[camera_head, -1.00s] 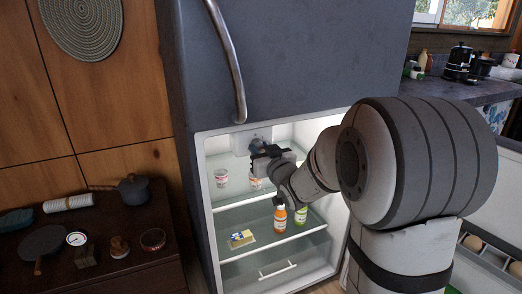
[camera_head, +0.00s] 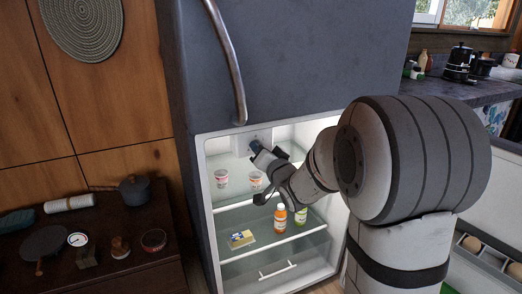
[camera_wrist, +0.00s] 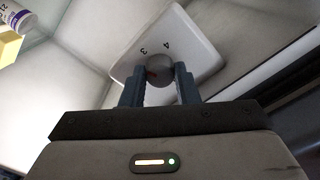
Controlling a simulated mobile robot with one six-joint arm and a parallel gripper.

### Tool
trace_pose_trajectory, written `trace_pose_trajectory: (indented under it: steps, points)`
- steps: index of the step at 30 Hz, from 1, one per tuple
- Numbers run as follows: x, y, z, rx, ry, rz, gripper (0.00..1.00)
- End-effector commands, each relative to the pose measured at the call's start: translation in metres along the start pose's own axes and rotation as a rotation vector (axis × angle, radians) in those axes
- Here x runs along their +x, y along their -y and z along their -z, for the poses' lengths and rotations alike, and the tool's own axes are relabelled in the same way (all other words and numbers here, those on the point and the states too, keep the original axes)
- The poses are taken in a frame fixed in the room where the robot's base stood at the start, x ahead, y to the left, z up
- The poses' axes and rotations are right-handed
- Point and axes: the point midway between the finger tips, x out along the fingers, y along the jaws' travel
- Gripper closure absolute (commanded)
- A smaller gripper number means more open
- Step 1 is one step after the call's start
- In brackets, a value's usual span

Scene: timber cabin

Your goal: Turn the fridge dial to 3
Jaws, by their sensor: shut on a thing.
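The fridge dial (camera_wrist: 160,66) is a round grey knob on a white panel (camera_wrist: 193,42) inside the open fridge. The digits 3 and 4 show on the panel above the knob in the wrist view. A red mark on the knob points left and slightly down, below the 3 rather than straight at it. My gripper (camera_wrist: 159,86) is shut on the dial, one finger on each side. In the head view my gripper (camera_head: 268,156) reaches up to the panel at the fridge's top, and its jaws largely hide the dial.
Two small cups (camera_head: 221,177) (camera_head: 256,180) stand on the upper glass shelf below my gripper. An orange bottle (camera_head: 280,217), a green bottle (camera_head: 301,214) and a yellow-and-white pack (camera_head: 241,238) are on the shelf below. The upper door handle (camera_head: 232,65) hangs above.

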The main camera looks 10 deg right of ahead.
Motion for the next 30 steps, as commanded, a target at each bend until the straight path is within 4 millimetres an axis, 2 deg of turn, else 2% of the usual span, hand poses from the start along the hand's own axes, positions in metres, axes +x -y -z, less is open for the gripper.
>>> trace_pose_trajectory:
  steps: [6,13,30]
  points:
    - [0.0,0.0009,0.0003,0.167,0.001,0.0,0.95]
    - [0.0,0.0006,-0.0001,0.286,0.001,-0.001,0.95]
    - [-0.0001,0.0001,-0.0005,0.355,0.001,-0.001,0.95]
